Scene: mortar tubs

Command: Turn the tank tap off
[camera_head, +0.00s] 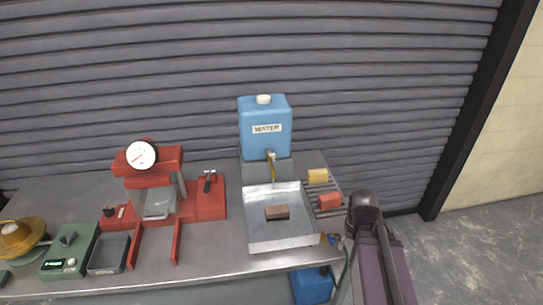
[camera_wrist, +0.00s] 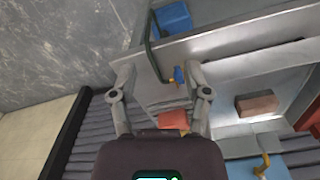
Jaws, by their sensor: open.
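The blue water tank (camera_head: 266,138) stands on a grey block at the back of the bench, with a white cap and a WATER label. Its brass tap (camera_head: 272,165) points down over the metal tray; handle position and any flow are too small to tell. In the wrist view the brass tap (camera_wrist: 262,166) is at the lower right edge, beside part of the blue tank (camera_wrist: 247,172). My gripper (camera_wrist: 160,74) is open and empty, over the bench's right end, well apart from the tap. Its fingers are not clear in the head view.
A metal tray (camera_head: 285,246) holds a brown brick (camera_head: 277,212). Yellow (camera_head: 318,176) and red (camera_head: 330,201) blocks lie on a rack. A small blue-and-yellow valve (camera_wrist: 178,76) with a green hose sits at the bench edge, near my fingers. A red press (camera_head: 205,200) stands left.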

